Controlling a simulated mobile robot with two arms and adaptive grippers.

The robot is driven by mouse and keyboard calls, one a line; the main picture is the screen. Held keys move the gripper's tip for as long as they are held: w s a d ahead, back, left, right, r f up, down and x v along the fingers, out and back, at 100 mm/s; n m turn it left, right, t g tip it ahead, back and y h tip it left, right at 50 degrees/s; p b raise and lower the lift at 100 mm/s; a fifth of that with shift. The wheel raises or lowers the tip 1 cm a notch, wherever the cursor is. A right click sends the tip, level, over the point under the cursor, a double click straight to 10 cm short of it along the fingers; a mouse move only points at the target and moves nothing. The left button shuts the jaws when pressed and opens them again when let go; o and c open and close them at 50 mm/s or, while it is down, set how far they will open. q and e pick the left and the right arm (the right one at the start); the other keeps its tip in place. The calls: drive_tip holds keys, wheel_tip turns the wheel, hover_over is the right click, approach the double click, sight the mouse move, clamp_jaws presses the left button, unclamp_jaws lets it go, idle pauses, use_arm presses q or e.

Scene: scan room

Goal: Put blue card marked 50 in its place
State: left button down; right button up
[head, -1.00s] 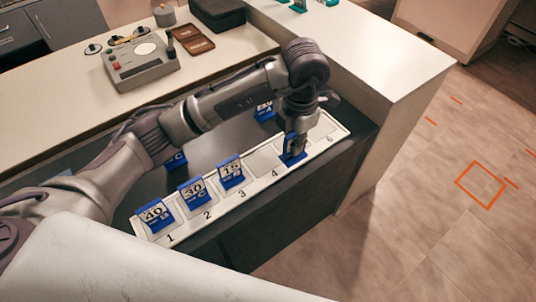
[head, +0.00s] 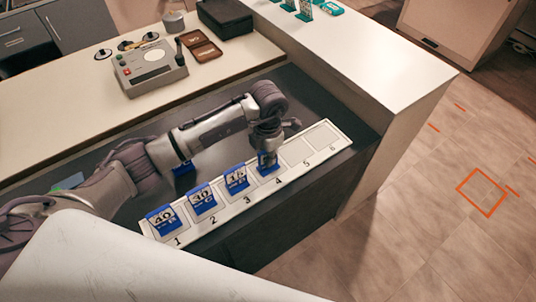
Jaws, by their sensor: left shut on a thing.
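My left gripper (head: 268,146) points down and is shut on a blue card (head: 268,168). The card is upright at space 4 of the white numbered strip (head: 210,233). I cannot read its marking, since the fingers cover part of it, and cannot tell if it touches the strip. Blue cards stand in space 1, marked 40 (head: 162,220), space 2, which looks like 30 (head: 203,200), and space 3, which looks like 15 (head: 236,180). Spaces 5 and 6 are empty. My right gripper is not in view.
Another blue card (head: 184,167) stands behind my left arm, mostly hidden. The dark counter (head: 300,95) holds the strip. A raised white ledge (head: 365,65) bounds it at the right. A grey device (head: 150,70) and brown tray (head: 203,50) are on the pale desk behind.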

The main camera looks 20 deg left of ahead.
use_arm(q)
drive_tip(key=shift+f, duration=0.1)
drive_tip(key=c, duration=1.2)
unclamp_jaws()
drive_tip(key=shift+r, duration=0.6)
wheel_tip(320, 180, up, 10)
drive_tip(key=shift+f+b, duration=0.2)
drive_tip(key=shift+b, duration=1.05)
drive_tip(key=shift+r, duration=0.75)
